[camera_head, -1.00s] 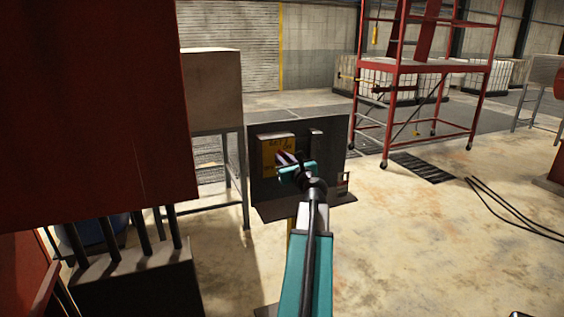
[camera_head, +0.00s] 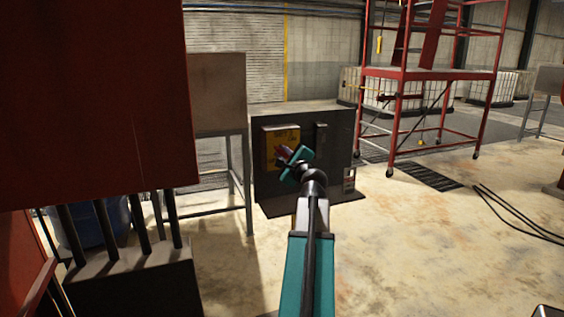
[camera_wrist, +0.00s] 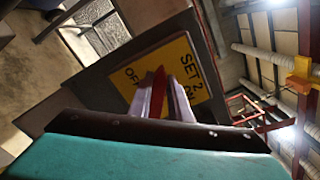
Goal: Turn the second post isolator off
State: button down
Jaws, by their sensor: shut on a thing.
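The isolator's dark grey panel (camera_head: 335,165) stands in the middle of the head view. On its left part is a yellow plate (camera_head: 290,134). In the wrist view the yellow plate (camera_wrist: 175,54) reads "SET 2", "ON" and "OFF". A red handle (camera_wrist: 158,94) stands out from the plate. My gripper (camera_head: 284,156) is at the plate, rolled at a slant. In the wrist view my gripper (camera_wrist: 164,92) has its two pale fingers on either side of the handle, shut on it. The handle's base and exact angle are partly hidden by the fingers.
A large red cabinet (camera_head: 90,95) fills the left side close by. A grey box on legs (camera_head: 217,95) stands left of the panel. A red scaffold (camera_head: 430,75) stands behind to the right. Cables (camera_head: 515,212) lie on the open floor at right.

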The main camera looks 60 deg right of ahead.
jog(key=shift+w+a+f+n+b, duration=0.1)
jog(key=shift+f+n+b, duration=0.15)
jog(key=shift+n+b, duration=0.95)
jog(key=shift+w+d+f+n+b, duration=0.1)
jog(key=shift+f+n+b, duration=0.2)
jog(key=shift+n+b, duration=0.95)
jog(key=shift+a+f+n+b, duration=0.1)
jog(key=shift+f+n+b, duration=0.15)
jog(key=shift+n+b, duration=0.95)
jog(key=c, duration=1.6)
grip_release()
jog(key=shift+c, duration=0.2)
jog(key=shift+s+a+f, duration=0.1)
jog(key=b+v, duration=0.1)
jog(key=v, duration=1.2)
jog(key=shift+s+a, duration=0.2)
jog(key=shift+a, duration=0.05)
